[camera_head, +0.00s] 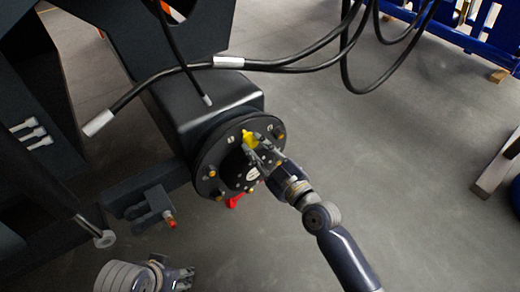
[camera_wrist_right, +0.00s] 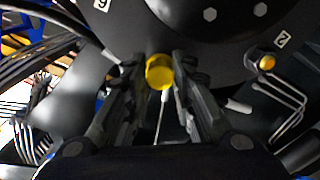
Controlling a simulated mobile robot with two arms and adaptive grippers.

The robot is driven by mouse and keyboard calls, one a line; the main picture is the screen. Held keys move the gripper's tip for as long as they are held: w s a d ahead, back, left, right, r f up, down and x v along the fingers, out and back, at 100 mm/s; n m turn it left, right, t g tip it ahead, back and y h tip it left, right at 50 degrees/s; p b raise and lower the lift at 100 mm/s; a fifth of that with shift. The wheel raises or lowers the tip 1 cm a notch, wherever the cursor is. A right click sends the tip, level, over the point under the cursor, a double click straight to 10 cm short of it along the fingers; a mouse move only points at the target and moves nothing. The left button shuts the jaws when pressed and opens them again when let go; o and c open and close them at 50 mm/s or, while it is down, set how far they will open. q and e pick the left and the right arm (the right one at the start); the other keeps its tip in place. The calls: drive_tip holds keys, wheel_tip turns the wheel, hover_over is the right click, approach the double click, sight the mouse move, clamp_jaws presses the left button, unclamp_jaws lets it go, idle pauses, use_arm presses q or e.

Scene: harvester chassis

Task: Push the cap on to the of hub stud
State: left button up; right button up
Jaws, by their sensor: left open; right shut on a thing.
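The black round hub (camera_head: 208,150) faces me in the head view, with several brass-tipped studs around its face. A yellow cap (camera_head: 249,139) is at the hub's upper part, at the fingertips of my right gripper (camera_head: 258,152). In the right wrist view the yellow cap (camera_wrist_right: 159,72) sits between the two fingers of my right gripper (camera_wrist_right: 160,85), which is shut on it. The cap is close to the hub face; whether it is on a stud is hidden. A bare stud (camera_wrist_right: 266,63) shows beside a number label. My left gripper (camera_head: 178,277) is open and empty at the lower left, away from the hub.
Black hoses with grey sleeves (camera_head: 228,62) hang across above the hub. A dark bracket (camera_head: 150,205) with a red-tipped pin is left of it. A red part (camera_head: 235,201) shows at the hub's lower edge. The grey floor (camera_head: 400,190) on the right is mostly clear.

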drive_tip(key=shift+x, duration=1.05)
drive_tip(key=o, duration=0.9)
drive_tip(key=shift+s, duration=0.1)
